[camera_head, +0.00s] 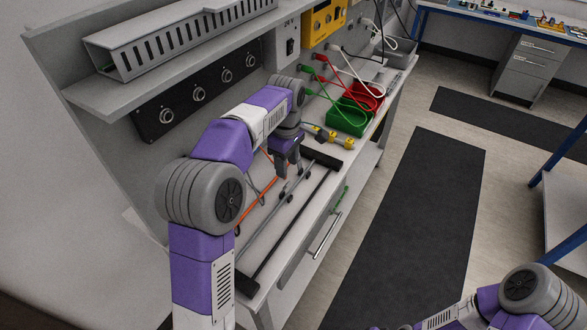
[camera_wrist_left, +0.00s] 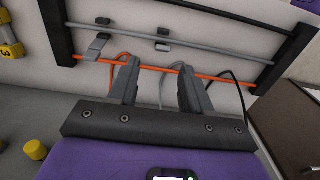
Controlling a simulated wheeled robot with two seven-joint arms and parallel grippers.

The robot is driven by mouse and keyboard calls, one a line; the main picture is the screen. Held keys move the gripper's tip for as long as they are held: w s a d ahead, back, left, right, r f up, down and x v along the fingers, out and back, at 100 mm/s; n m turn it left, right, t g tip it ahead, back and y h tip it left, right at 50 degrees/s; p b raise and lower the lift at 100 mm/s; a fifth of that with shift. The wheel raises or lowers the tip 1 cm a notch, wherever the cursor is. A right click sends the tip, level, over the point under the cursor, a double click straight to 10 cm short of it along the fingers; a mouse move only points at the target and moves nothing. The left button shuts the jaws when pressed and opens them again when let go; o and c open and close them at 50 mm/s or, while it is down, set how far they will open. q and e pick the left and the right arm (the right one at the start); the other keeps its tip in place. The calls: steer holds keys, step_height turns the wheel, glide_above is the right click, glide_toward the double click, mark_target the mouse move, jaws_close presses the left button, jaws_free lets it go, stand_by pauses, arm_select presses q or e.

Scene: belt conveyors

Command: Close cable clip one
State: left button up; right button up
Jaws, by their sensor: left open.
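My left gripper (camera_head: 287,158) is open above the bench, over the frame of cables. In the left wrist view its two fingers (camera_wrist_left: 159,68) are apart, with nothing held between them. An orange cable (camera_wrist_left: 222,78) runs across behind the fingertips, beside a grey rod or cable (camera_wrist_left: 215,50). A light grey clip (camera_wrist_left: 97,46) with a raised-looking flap sits by the orange cable, left of the fingers. I cannot tell which is clip one. My right gripper is not visible.
A black end bar (camera_wrist_left: 291,55) bounds the frame. Yellow weights (camera_head: 348,143) lie near its far end. Green (camera_head: 345,118) and red bins stand beyond. A panel with knobs (camera_head: 198,94) is behind the arm. A drawer handle (camera_head: 327,236) lines the bench front.

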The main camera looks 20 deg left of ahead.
mark_target(285, 188)
arm_select(q)
steer(key=f, duration=0.1)
steer(key=f+b, duration=0.1)
steer(key=f, duration=0.1)
steer(key=f+b, duration=0.1)
steer(key=f, duration=0.1)
steer(key=shift+s+f, duration=0.25)
steer(key=shift+s, duration=0.05)
steer(key=shift+f, duration=0.55)
jaws_close()
